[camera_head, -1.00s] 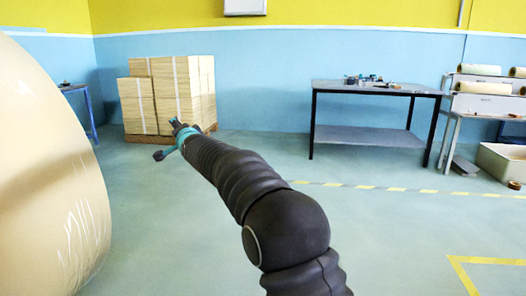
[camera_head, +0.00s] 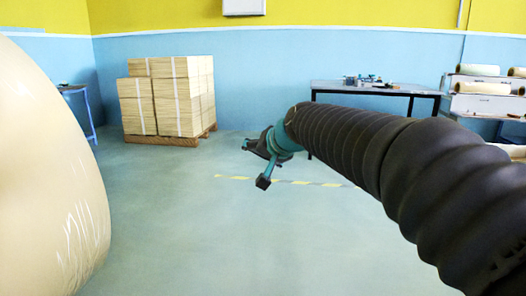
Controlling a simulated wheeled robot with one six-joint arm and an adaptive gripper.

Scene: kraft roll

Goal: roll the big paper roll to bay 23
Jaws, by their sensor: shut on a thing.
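The big paper roll (camera_head: 50,170) is cream-coloured with glossy wrap creases. It fills the left side of the view, cut off by the left and bottom edges. My gripper (camera_head: 256,164), teal and black, is near the middle of the view, well to the right of the roll and apart from it in the picture. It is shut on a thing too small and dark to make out. No bay number is readable.
Stacked boxes on a pallet (camera_head: 170,139) stand by the back wall. A dark table (camera_head: 425,94) with small items and a rack of small rolls (camera_head: 480,88) are at the right, partly behind my arm. A striped floor line (camera_head: 235,178) crosses the clear floor.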

